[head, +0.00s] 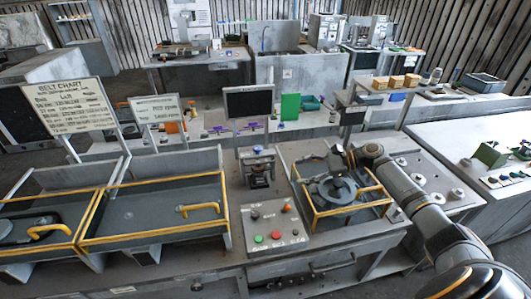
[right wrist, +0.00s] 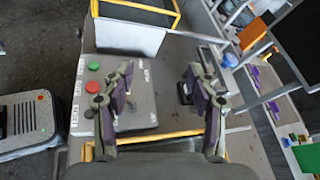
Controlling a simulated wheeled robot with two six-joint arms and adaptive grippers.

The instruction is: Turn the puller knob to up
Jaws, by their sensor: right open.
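The control panel (head: 270,222) stands at the front middle of the bench, with small knobs, a green button (head: 258,239) and a red button (head: 277,235). Its labels are too small to read, so I cannot tell which control is the puller knob. My right gripper (head: 337,160) is above the yellow-edged bay, behind and right of the panel. In the right wrist view my right gripper (right wrist: 160,108) has its fingers spread wide with nothing between them. The panel (right wrist: 145,75) shows beyond and partly behind the left finger; a small dark knob shows near that finger. My left gripper is out of view.
A dark press-like device (head: 258,168) stands just behind the panel. A round dark housing (head: 335,190) lies in the bay under my right arm. A yellow-edged tray (head: 150,215) lies left of the panel. A dark screen (head: 248,103) stands behind. Space above the panel looks clear.

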